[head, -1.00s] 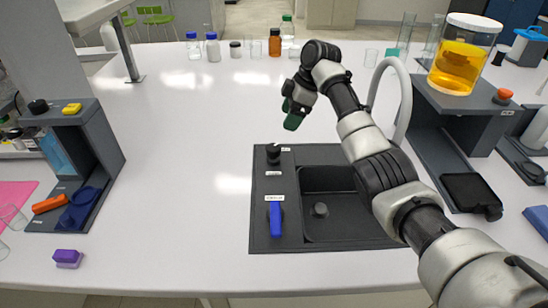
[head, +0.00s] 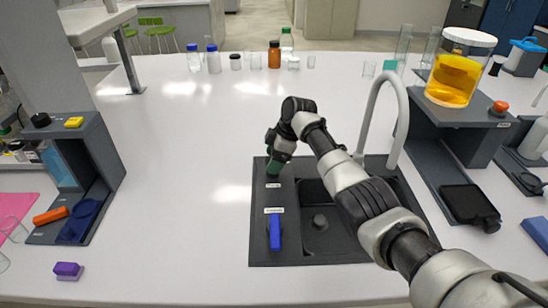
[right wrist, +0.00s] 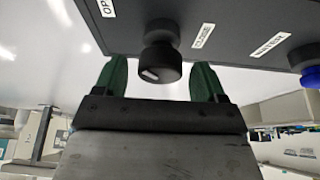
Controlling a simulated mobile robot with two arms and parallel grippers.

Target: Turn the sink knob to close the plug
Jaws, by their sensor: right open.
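The black plug knob (right wrist: 162,58) stands on the dark sink panel and shows in the right wrist view, with a white mark on its face. Labels reading roughly OPEN (right wrist: 106,8) and CLOSE (right wrist: 203,35) lie either side of it. My right gripper (right wrist: 160,80) is open, its green fingers on both sides of the knob with gaps showing. In the head view my right gripper (head: 273,166) is at the sink's back left corner and hides the knob. The sink (head: 345,255) has a dark basin with a round plug (head: 320,222). My left gripper is out of view.
A blue lever (head: 275,232) stands on the panel in front of the knob. A white curved faucet (head: 375,95) rises behind the basin. A dark stand (head: 455,115) with a jar of orange liquid (head: 455,80) is at right.

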